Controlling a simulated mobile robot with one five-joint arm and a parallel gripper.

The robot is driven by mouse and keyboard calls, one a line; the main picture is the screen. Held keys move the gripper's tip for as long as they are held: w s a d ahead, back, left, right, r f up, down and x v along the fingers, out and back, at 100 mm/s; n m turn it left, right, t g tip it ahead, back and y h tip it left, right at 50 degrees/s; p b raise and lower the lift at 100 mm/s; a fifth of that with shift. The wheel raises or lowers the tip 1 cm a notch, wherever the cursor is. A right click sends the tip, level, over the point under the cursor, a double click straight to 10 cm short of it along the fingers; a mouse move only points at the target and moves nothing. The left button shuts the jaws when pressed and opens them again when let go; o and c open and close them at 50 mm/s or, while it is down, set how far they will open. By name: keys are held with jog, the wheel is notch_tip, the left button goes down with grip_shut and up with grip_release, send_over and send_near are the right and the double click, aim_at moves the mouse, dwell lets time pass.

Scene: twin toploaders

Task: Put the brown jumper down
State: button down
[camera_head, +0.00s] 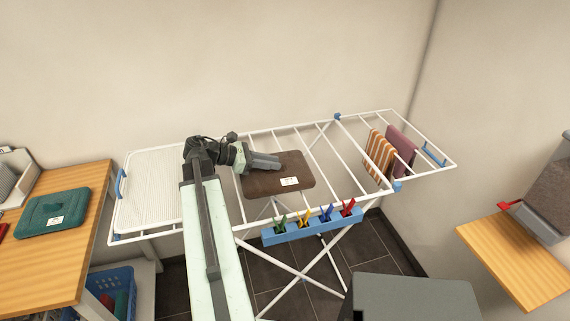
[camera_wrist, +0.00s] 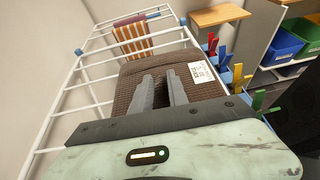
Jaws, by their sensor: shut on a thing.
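The brown jumper (camera_head: 276,176) is a flat folded pad with a white label, at the middle of the white drying rack (camera_head: 329,160). It also shows in the wrist view (camera_wrist: 195,85), right in front of my fingers. My gripper (camera_head: 266,162) is over the jumper's left part, its fingers reaching onto the pad. In the wrist view my fingers (camera_wrist: 163,92) stand close together with brown fabric around them, shut on the jumper. The jumper lies roughly level with the rack's bars; I cannot tell if it rests on them.
An orange-striped cloth (camera_head: 380,157) and a mauve cloth (camera_head: 401,148) hang at the rack's right. A blue strip with coloured pegs (camera_head: 314,223) runs along its front. A folded green garment (camera_head: 54,211) lies on the left wooden table. Bars between jumper and cloths are bare.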

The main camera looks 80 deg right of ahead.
aim_at(250, 183)
jog(key=shift+n+h, duration=0.3)
jog(key=shift+h, duration=0.1)
jog(key=w+a, duration=0.1)
jog(key=a, duration=0.1)
jog(key=w+a, duration=0.4)
jog(key=a, duration=0.1)
jog(key=shift+w+f, duration=0.1)
jog(key=shift+w, duration=0.15)
jog(key=s+d, duration=0.2)
jog(key=d, duration=0.2)
jog(key=s+d+f+b, duration=0.1)
jog(key=s+d, duration=0.2)
jog(key=d, duration=0.2)
jog(key=s+d, duration=0.2)
jog(key=d, duration=0.2)
jog(key=shift+s+d+f+b, duration=0.2)
jog(key=shift+d+f+b, duration=0.05)
jog(key=shift+d+b, duration=0.1)
jog(key=f+b, duration=0.4)
jog(key=shift+s+d, duration=0.15)
jog(key=shift+d, duration=0.1)
jog(key=shift+r, duration=0.2)
jog(key=shift+f, duration=0.15)
jog(key=c, duration=1.3)
grip_release()
